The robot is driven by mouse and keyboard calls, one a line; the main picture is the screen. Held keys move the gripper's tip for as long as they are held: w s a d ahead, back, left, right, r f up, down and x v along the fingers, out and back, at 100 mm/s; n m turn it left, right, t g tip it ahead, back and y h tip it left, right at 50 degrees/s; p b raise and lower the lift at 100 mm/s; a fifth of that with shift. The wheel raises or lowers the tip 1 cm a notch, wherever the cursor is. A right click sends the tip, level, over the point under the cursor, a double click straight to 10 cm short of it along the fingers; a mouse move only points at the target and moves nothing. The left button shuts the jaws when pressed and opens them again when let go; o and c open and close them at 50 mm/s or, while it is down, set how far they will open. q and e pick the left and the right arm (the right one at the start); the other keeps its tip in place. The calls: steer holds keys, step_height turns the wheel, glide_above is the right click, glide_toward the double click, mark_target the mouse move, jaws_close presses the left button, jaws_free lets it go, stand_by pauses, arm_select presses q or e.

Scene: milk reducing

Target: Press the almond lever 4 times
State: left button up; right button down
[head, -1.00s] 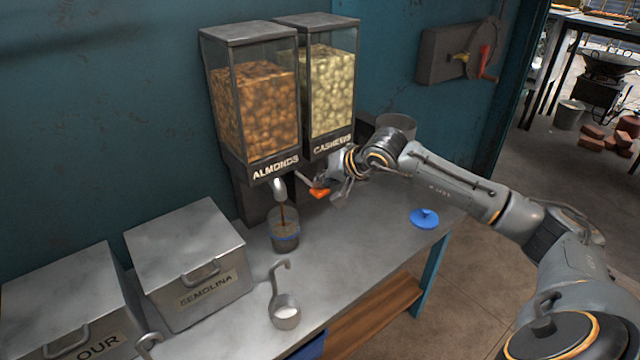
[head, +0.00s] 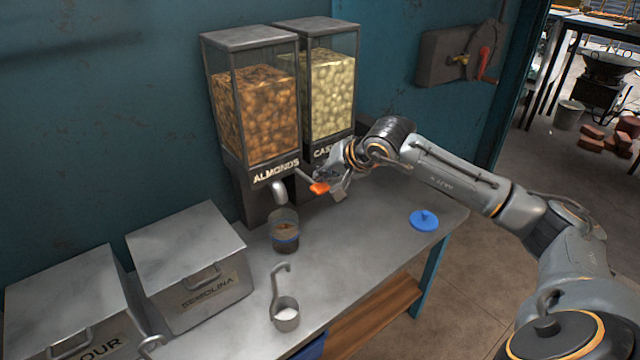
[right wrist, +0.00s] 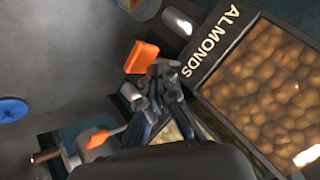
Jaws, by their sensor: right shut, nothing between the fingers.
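The almond dispenser (head: 258,110) stands against the wall, with a clear bin of brown nuts and an ALMONDS label. Its lever has an orange handle (head: 319,188), which also shows in the right wrist view (right wrist: 141,57). My right gripper (head: 338,184) is shut and empty right beside the orange handle; its fingertips (right wrist: 158,82) show near the handle in the wrist view, and I cannot tell whether they touch. A clear cup (head: 285,232) with some brown content and a blue band stands under the metal spout (head: 280,192). My left gripper is not in view.
A blue lid (head: 424,220), a ladle (head: 285,312) with white content and a semolina box (head: 190,265) are on the bench.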

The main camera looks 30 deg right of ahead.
steer(key=shift+r, duration=0.25)
steer(key=shift+r+p, duration=1.4)
steer(key=shift+r, duration=1.05)
